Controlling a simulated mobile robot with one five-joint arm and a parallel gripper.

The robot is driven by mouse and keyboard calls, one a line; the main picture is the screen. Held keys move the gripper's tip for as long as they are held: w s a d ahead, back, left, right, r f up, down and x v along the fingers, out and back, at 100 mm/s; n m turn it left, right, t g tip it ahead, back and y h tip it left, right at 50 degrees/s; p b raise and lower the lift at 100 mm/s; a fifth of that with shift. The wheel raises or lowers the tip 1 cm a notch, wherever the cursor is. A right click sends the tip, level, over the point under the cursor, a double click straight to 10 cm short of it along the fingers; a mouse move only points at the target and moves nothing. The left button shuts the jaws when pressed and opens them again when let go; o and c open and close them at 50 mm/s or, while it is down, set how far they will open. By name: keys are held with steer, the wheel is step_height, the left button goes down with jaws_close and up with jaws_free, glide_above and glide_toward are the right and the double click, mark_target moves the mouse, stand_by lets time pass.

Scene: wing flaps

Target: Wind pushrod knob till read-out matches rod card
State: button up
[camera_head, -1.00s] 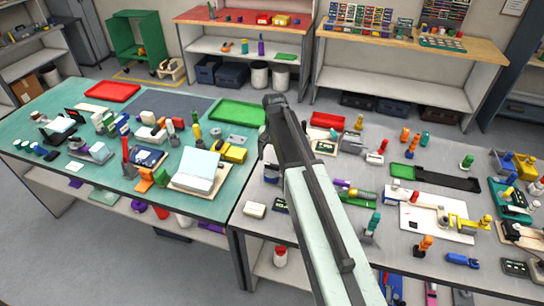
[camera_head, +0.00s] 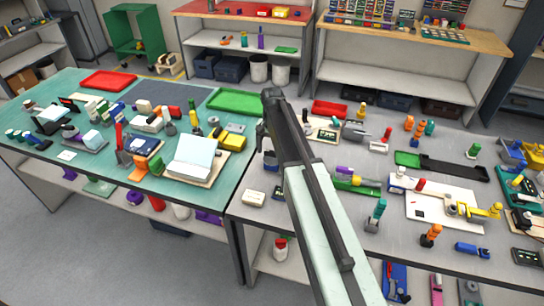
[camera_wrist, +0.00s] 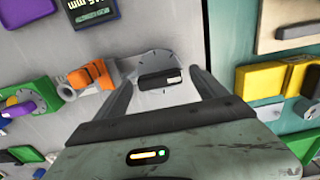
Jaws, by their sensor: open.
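My gripper (camera_wrist: 161,74) is open in the wrist view, its two fingers apart on either side of a pale round dial (camera_wrist: 160,62) with tick marks. A dark bar-shaped piece, perhaps the knob, lies across the dial between the fingers; I cannot tell whether they touch it. A dark read-out (camera_wrist: 92,12) with pale digits ending in "mm" is at the upper left, cut by the frame edge. An orange fitting (camera_wrist: 88,82) sits left of the dial. In the head view my arm hides the dial. I cannot pick out the rod card.
The teal bench (camera_head: 60,100) holds a white-covered unit (camera_head: 193,160) and yellow blocks (camera_wrist: 262,80). A green part with a purple piece (camera_wrist: 22,105) lies left in the wrist view.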

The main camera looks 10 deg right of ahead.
steer(key=c, duration=1.4)
steer(key=shift+n, duration=0.3)
steer(key=shift+o, duration=0.2)
steer(key=n, duration=1.2)
steer(key=shift+n, duration=0.3)
steer(key=shift+d+n, duration=0.1)
steer(key=shift+n, duration=2.2)
